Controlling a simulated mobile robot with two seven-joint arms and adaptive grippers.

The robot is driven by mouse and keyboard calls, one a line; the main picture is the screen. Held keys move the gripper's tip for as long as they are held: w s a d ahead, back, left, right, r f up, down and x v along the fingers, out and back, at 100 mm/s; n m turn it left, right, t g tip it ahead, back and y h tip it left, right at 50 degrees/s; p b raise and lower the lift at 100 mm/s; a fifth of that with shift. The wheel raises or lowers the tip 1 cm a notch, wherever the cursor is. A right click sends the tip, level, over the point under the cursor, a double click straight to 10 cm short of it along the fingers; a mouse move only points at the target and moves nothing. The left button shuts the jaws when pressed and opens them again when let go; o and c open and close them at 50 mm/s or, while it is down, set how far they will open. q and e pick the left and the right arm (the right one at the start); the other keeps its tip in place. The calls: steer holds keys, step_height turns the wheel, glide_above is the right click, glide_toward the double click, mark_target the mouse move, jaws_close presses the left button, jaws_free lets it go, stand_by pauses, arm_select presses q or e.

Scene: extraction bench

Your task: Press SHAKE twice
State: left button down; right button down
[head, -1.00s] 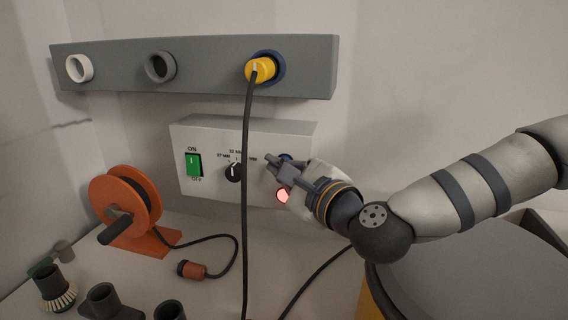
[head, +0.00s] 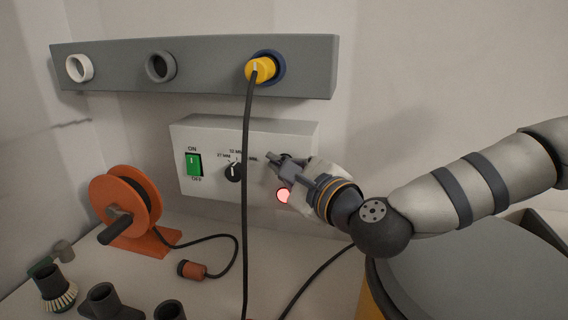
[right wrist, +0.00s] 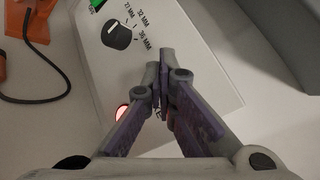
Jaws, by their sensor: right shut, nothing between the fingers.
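The control box (head: 215,190) is a light grey panel on the wall. It carries a green ON/OFF rocker (head: 194,164), a black selector knob (head: 233,172) with size marks in MM, and a lit red light (head: 283,195). The knob also shows in the right wrist view (right wrist: 117,34). My right gripper (head: 271,157) is shut and empty, its fingertips at the right part of the box face. The fingers cover most of what lies there, and I cannot read a SHAKE label. Whether the tips touch the panel cannot be told. My left gripper is out of view.
A grey socket rail (head: 205,75) hangs above the box, with a yellow plug (head: 260,69) whose black cable (head: 246,220) drops in front of the box. An orange cable reel (head: 125,205) stands at left. Black fittings (head: 103,300) lie at the front. A large grey-lidded drum (head: 480,275) stands at right.

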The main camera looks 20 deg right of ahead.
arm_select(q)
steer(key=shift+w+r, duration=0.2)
arm_select(e)
steer(key=shift+s+a, duration=0.4)
steer(key=shift+s, duration=0.3)
arm_select(q)
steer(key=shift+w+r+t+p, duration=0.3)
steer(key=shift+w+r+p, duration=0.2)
steer(key=shift+p, duration=0.1)
arm_select(e)
steer(key=s+a, duration=0.1)
steer(key=s, duration=0.1)
steer(key=s+a, duration=0.2)
steer(key=shift+d, duration=0.1)
stand_by(1.2)
